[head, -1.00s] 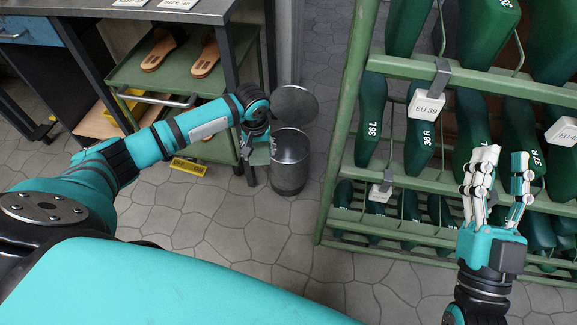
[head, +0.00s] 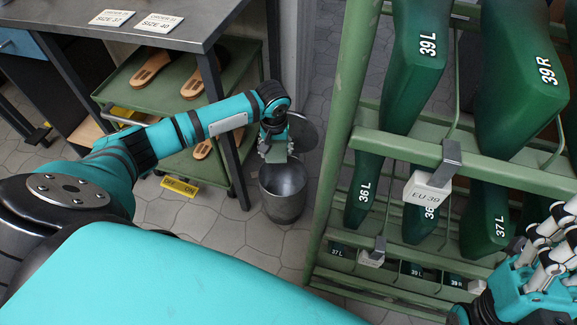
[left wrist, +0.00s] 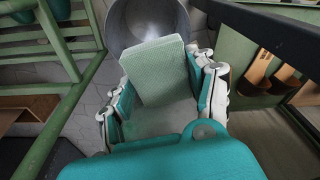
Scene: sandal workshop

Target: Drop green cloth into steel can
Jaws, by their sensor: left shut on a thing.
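The steel can (head: 283,205) stands on the floor, its round mouth open upward. Its round lid is tilted up behind it (head: 306,133). My left gripper (head: 277,152) is over the back left part of the can's mouth. In the left wrist view my left gripper (left wrist: 162,75) is shut on the pale green cloth (left wrist: 160,65), a flat folded pad between the fingers. The can's mouth (left wrist: 125,22) shows just beyond the cloth. The cloth's exact height over the rim cannot be told. My right gripper (head: 550,240) is partly cut off at the right edge, fingers apart.
A green rack (head: 335,150) with green shoe lasts (head: 412,80) stands close right of the can. A dark table (head: 190,30) and a green shelf (head: 135,85) with sandals (head: 152,68) stand to the left. Grey floor (head: 200,225) is open in front.

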